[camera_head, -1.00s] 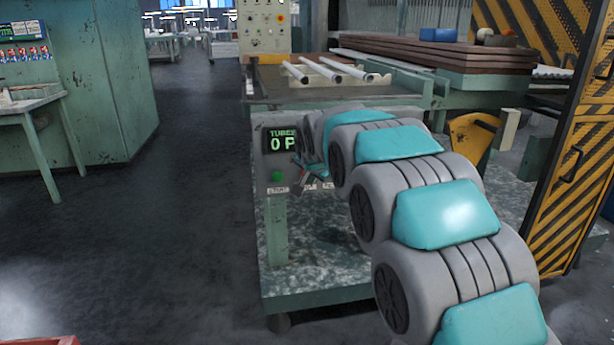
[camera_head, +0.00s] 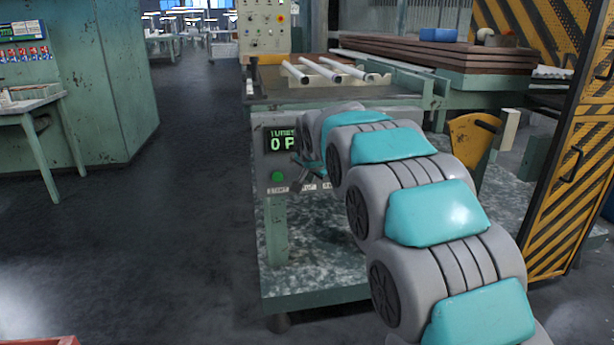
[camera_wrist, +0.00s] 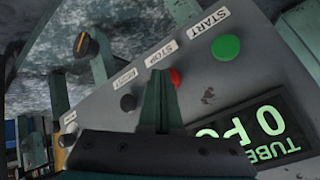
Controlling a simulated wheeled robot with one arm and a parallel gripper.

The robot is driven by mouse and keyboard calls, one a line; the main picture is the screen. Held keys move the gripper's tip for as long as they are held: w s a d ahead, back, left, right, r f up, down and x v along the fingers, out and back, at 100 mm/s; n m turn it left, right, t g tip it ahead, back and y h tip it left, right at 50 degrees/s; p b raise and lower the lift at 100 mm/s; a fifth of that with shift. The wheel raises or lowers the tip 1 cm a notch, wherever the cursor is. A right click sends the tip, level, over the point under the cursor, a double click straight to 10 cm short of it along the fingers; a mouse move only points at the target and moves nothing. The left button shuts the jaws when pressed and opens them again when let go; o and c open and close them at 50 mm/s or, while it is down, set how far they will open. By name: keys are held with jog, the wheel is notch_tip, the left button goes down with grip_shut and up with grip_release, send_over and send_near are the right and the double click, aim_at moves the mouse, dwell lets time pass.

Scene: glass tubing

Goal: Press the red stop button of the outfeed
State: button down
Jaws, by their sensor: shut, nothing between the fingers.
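The outfeed's grey control panel (camera_wrist: 203,92) fills much of the wrist view. The red stop button (camera_wrist: 176,78) sits under the STOP label (camera_wrist: 161,53) and is partly hidden behind my finger. My gripper (camera_wrist: 159,76) is shut and empty, with its tips over the left part of the red button. I cannot tell whether they touch it. In the head view, the green start button (camera_head: 277,176) shows on the panel, while the red button is hidden by my gripper and arm.
The green START button (camera_wrist: 226,47) is on one side of the red button and a black button (camera_wrist: 128,102) on the other. A lit display (camera_wrist: 265,125) is beside the buttons. Glass tubes (camera_head: 345,68) lie above.

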jog(key=shift+w+a, duration=0.1)
jog(key=shift+w, duration=0.25)
dwell(0.4)
jog(key=shift+s, duration=0.1)
jog(key=shift+s+d+f+b, duration=0.15)
jog(key=shift+s+b, duration=0.1)
jog(key=shift+s, duration=0.15)
jog(key=shift+s+d+r+b, duration=0.1)
jog(key=shift+s+d+b, duration=0.1)
jog(key=shift+s, duration=0.2)
jog(key=shift+s, duration=0.1)
jog(key=s+b, duration=0.1)
jog(key=s, duration=0.1)
jog(key=s+d+b, duration=0.1)
jog(key=s, duration=0.1)
jog(key=shift+s+d, duration=0.1)
jog(key=shift+s, duration=0.2)
dwell(0.5)
